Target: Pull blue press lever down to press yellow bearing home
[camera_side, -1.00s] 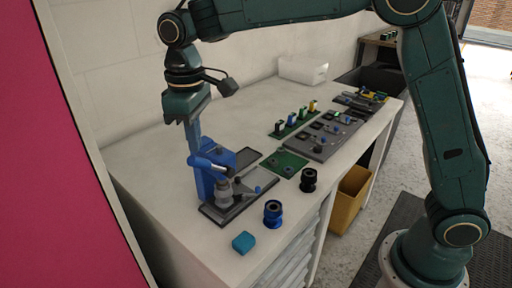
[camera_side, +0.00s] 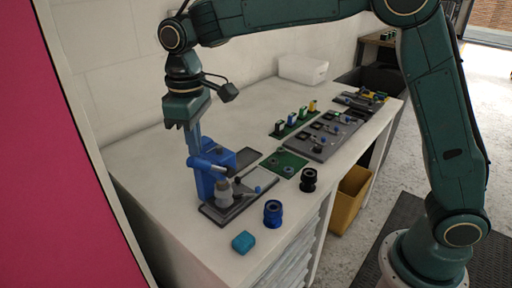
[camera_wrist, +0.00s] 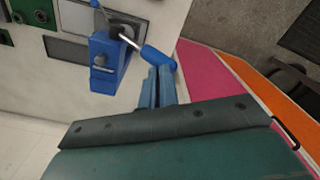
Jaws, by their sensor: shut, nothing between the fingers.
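The blue press (camera_side: 222,162) stands on a dark base plate near the left end of the bench. Its lever has a blue grip (camera_side: 199,163) on a metal rod and sticks out left. The wrist view shows the lever grip (camera_wrist: 158,58) and press body (camera_wrist: 104,62). My gripper (camera_side: 195,150) points down, its shut blue fingers just above the lever grip. In the wrist view the fingertips (camera_wrist: 158,76) lie close by the grip; contact cannot be told. A grey cylindrical part (camera_side: 223,192) stands under the press. I cannot make out a yellow bearing.
A blue spool (camera_side: 272,213), a black spool (camera_side: 308,179) and a teal block (camera_side: 243,242) stand along the bench's front. A green board (camera_side: 285,163) and a grey fixture plate (camera_side: 322,140) lie to the right. A pink panel (camera_side: 75,180) rises at left.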

